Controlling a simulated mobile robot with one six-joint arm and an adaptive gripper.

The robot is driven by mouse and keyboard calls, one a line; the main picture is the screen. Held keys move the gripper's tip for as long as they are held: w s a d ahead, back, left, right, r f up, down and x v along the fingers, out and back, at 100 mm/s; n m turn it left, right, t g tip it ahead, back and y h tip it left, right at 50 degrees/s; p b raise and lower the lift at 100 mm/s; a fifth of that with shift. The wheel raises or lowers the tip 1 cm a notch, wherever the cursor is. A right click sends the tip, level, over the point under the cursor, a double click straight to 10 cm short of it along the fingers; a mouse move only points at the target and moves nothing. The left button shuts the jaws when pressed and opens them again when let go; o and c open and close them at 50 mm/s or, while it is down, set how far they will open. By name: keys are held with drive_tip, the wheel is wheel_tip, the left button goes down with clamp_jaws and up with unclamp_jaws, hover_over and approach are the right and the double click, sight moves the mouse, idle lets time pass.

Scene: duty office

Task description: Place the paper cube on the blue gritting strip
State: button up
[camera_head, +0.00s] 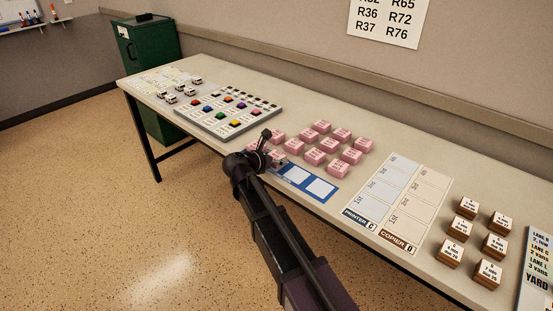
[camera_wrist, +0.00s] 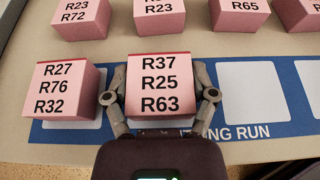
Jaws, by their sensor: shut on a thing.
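My gripper (camera_wrist: 163,100) is shut on a pink paper cube (camera_wrist: 162,85) labelled R37, R25, R63, with one finger on each side. The blue gritting strip (camera_wrist: 290,143) with white squares lies under and around it; whether the cube touches it I cannot tell. Another pink cube (camera_wrist: 62,90) labelled R27, R76, R32 stands at the strip's left part, beside my left finger. An empty white square (camera_wrist: 246,92) shows right of the held cube. In the head view my gripper (camera_head: 268,155) is at the left end of the strip (camera_head: 306,199), which is partly hidden by my arm.
Several pink cubes (camera_head: 314,157) stand behind the strip. A grey tray of coloured pieces (camera_head: 225,115) is to the left, with small white vehicles (camera_head: 180,92) beyond. Printer and copier sheets (camera_head: 393,203) and several brown-sided blocks (camera_head: 467,207) are to the right. A poster (camera_head: 388,20) hangs on the wall.

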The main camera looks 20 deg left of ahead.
drive_tip(key=shift+f, duration=0.2)
drive_tip(key=o, duration=1)
drive_tip(key=shift+r, duration=0.1)
drive_tip(key=shift+o, duration=0.2)
drive_tip(key=shift+r, duration=0.1)
drive_tip(key=shift+r, duration=0.1)
drive_tip(key=p+v, duration=0.4)
drive_tip(key=v, duration=0.8)
drive_tip(key=shift+p, duration=0.3)
